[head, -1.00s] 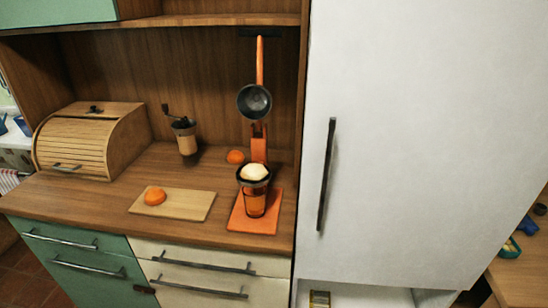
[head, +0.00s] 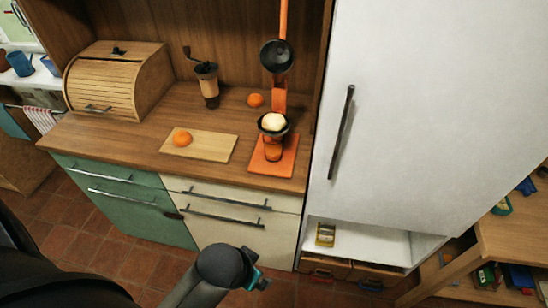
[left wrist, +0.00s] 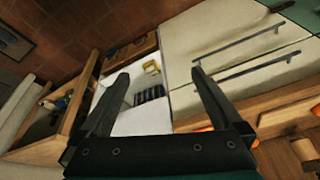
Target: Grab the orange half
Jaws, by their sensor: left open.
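An orange half (head: 181,139) lies on a pale wooden cutting board (head: 212,147) on the counter, in the head view. Another orange piece (head: 255,100) lies farther back, beside an orange lever juicer (head: 279,98). A pale domed piece (head: 273,121) sits on top of the juicer's dark cup. My left gripper (head: 257,280) is low in front of the cream drawers, below the counter and apart from the fruit. Its fingers are hard to make out there, but in the left wrist view they are spread open and empty (left wrist: 160,73). My right gripper is not in view.
A roll-top bread box (head: 117,82) and a coffee grinder (head: 207,84) stand on the wooden counter (head: 130,130). A tall white cabinet (head: 420,110) rises at the right. The drawer handles (head: 222,219) stick out below the counter edge. The counter front left is clear.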

